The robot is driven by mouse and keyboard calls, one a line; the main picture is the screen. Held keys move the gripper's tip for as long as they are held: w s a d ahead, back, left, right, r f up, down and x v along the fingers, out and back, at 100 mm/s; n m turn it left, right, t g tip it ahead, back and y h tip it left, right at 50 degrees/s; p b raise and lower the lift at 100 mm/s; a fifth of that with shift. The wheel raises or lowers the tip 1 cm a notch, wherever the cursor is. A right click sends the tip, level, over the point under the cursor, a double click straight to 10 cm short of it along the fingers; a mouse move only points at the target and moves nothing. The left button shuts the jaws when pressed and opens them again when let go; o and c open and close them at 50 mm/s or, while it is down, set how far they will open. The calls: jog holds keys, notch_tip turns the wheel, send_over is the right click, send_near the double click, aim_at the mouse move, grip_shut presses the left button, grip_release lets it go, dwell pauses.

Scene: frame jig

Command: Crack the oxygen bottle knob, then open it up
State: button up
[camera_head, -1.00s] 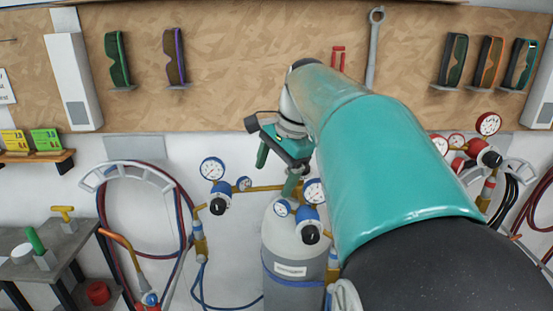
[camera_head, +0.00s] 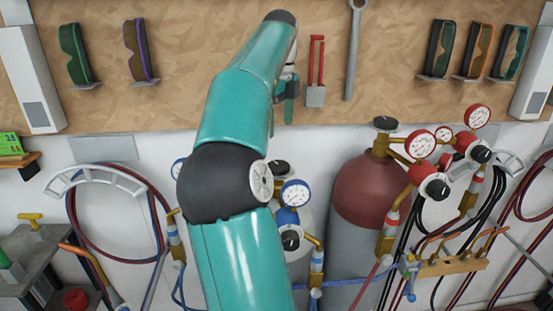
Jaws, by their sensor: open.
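The oxygen bottle (camera_head: 316,224) is the pale grey cylinder with blue-rimmed gauges, mostly hidden behind my arm. Its dark knob (camera_head: 279,167) shows at the top, just right of my arm's black elbow joint. A blue regulator with a gauge (camera_head: 295,193) sits in front of the bottle. My gripper (camera_head: 289,106) is raised in front of the wooden board, above the knob in the picture and apart from it. It is open, with nothing seen in it, and is partly hidden by my forearm.
A red-topped bottle (camera_head: 372,195) with red gauges stands at right, its own dark knob (camera_head: 385,123) on top. A torch rack (camera_head: 452,264), hoses and a hose hanger (camera_head: 95,177) surround the bottles. A wrench (camera_head: 355,50) and goggles hang on the board.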

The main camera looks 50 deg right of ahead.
notch_tip(320, 180, down, 11)
jog(key=shift+a+f, duration=0.1)
dwell(0.3)
jog(key=shift+w, duration=0.1)
jog(key=c, duration=1)
jog(key=shift+n, duration=0.3)
